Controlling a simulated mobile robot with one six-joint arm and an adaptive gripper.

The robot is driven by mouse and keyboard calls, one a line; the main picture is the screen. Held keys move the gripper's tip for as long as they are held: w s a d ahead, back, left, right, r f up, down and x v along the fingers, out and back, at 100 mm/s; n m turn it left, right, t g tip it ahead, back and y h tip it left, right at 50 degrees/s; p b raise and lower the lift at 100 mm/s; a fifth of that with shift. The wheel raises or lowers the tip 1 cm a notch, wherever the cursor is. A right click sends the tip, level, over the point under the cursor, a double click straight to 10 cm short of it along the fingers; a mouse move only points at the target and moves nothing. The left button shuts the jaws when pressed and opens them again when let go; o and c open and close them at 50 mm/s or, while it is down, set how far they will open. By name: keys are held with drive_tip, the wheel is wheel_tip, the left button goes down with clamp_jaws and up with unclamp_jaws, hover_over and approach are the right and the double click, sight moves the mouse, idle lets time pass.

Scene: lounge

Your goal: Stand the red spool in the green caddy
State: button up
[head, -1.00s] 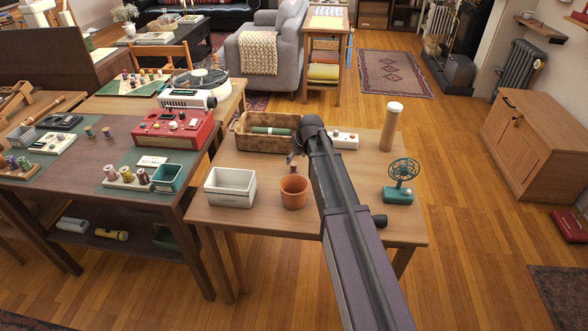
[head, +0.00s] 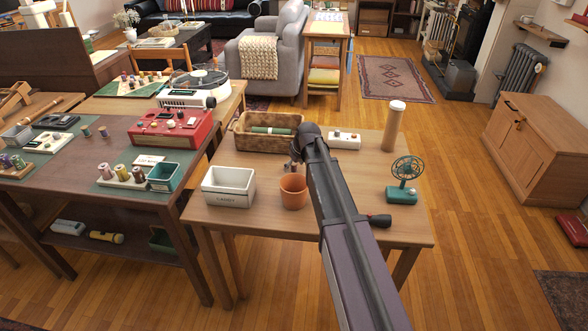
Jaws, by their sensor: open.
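The green caddy (head: 161,179) is a small open teal-green box on the dark table at left, beside a pale rack of spools. I cannot pick out the red spool with certainty. A dull reddish-purple spool (head: 138,174) stands at the right end of that rack, next to a yellow one (head: 121,173). My gripper (head: 291,166) is small and partly hidden by my arm, pointing down over the wooden table behind the terracotta pot. It is open. I cannot tell whether anything lies under it. It is well to the right of the green caddy.
A red radio (head: 171,127) stands behind the green caddy.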

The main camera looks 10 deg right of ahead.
idle(0.3)
drive_tip(key=c, duration=1.1)
drive_tip(key=shift+o, duration=0.2)
drive_tip(key=shift+r, duration=0.15)
wheel_tip(320, 180, up, 10)
drive_tip(key=p, duration=1)
